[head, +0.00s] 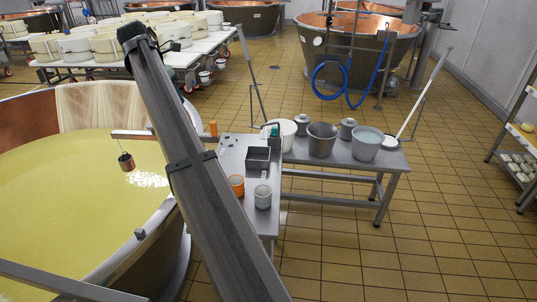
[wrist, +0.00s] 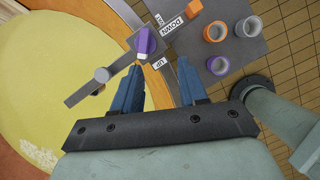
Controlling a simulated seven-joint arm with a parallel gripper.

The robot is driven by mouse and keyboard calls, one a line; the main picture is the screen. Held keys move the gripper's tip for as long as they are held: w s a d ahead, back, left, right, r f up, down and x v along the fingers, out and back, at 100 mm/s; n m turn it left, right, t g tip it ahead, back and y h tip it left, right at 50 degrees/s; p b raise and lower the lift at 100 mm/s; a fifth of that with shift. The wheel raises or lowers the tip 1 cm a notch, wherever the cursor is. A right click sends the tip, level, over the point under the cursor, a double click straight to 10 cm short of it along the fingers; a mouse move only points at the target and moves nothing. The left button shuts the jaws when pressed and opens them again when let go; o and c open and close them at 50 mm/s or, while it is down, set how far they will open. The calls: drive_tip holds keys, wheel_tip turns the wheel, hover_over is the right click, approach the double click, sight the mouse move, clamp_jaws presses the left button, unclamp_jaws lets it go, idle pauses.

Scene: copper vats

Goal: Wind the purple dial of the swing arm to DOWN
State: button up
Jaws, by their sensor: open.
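The purple dial (wrist: 146,43) shows in the wrist view, beyond my fingertips and close to the left one. A white DOWN label (wrist: 172,29) lies to its upper right and a white UP label (wrist: 159,64) to its lower right. I cannot tell which label the dial points at. The grey swing arm (wrist: 80,95) runs down and left from the dial over the vat; it also shows in the head view (head: 130,134). My gripper (wrist: 161,64) is open and empty, its two blue fingers apart. In the head view my arm hides the dial and gripper.
A vat of yellow liquid (head: 60,200) lies at left, with a small copper pail (head: 126,162) hanging over it. A grey side table (head: 232,150) holds cups, including an orange one (head: 236,186). A bench with buckets (head: 322,139) stands beyond.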

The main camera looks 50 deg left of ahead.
drive_tip(key=w+d+f+m+h, duration=0.1)
drive_tip(key=w+d+f+m, duration=0.1)
drive_tip(key=w+d+f, duration=0.3)
drive_tip(key=w+d+f+m, duration=0.2)
drive_tip(key=w+d+f, duration=0.3)
drive_tip(key=w+f, duration=0.5)
drive_tip(key=w+d+f+m+g+h, duration=0.1)
drive_tip(key=w+d+f+m, duration=0.2)
drive_tip(key=w+d+f, duration=0.2)
drive_tip(key=w+f, duration=0.2)
drive_tip(key=w, duration=0.2)
drive_tip(key=shift+w+d+f+h, duration=0.2)
drive_tip(key=shift+d+f+h, duration=0.1)
drive_tip(key=shift+f, duration=0.1)
